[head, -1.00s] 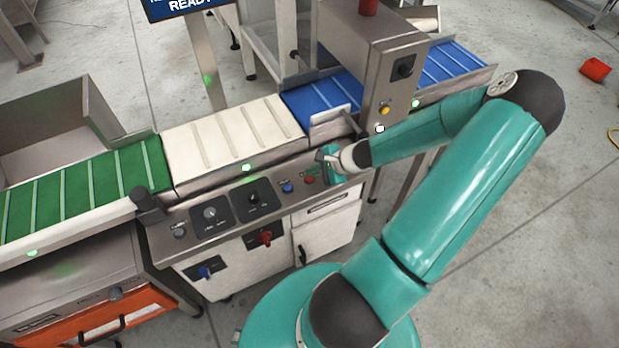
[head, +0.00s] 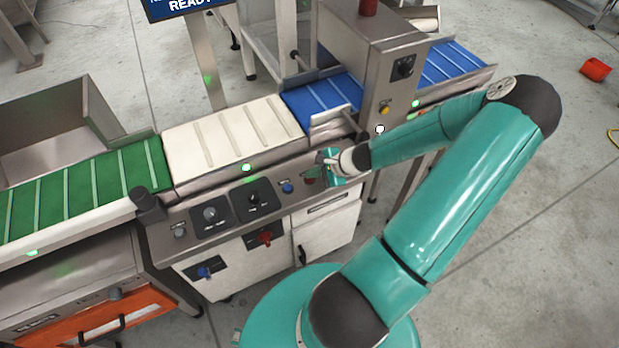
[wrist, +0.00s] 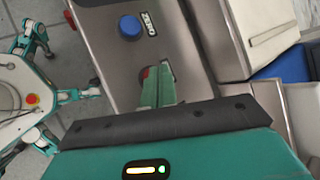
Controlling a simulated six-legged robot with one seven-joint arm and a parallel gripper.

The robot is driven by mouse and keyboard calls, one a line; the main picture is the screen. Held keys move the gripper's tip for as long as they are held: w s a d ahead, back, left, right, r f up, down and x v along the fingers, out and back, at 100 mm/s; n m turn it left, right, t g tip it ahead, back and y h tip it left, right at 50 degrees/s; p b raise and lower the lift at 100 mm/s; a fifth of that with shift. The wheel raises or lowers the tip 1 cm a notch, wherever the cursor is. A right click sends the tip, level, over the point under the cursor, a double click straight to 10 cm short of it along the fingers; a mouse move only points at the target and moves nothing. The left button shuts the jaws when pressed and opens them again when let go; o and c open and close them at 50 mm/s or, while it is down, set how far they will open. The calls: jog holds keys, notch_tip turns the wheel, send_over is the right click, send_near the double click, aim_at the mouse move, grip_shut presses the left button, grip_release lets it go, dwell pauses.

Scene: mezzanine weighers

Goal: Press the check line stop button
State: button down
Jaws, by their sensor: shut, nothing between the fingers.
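A red button shows only as a small red edge beside my fingertips in the wrist view (wrist: 146,72). It sits on the grey control panel (wrist: 105,45) below the white belt, and its label is hidden. In the head view my gripper covers most of that spot. My gripper (head: 316,173) is shut and empty, with its green fingers (wrist: 158,75) pointing down at the panel over the red button. I cannot tell whether the fingertips touch the button or hover just above it.
A blue button (head: 287,187) stands just left of the red one. Two black dial plates (head: 211,215) are further left. The white belt (head: 230,130) runs behind the panel. A steel housing (head: 385,75) with yellow and white buttons rises to the right.

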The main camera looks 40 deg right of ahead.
jog(key=shift+f, duration=0.3)
dwell(0.5)
jog(key=shift+r, duration=0.85)
jog(key=shift+r, duration=2.5)
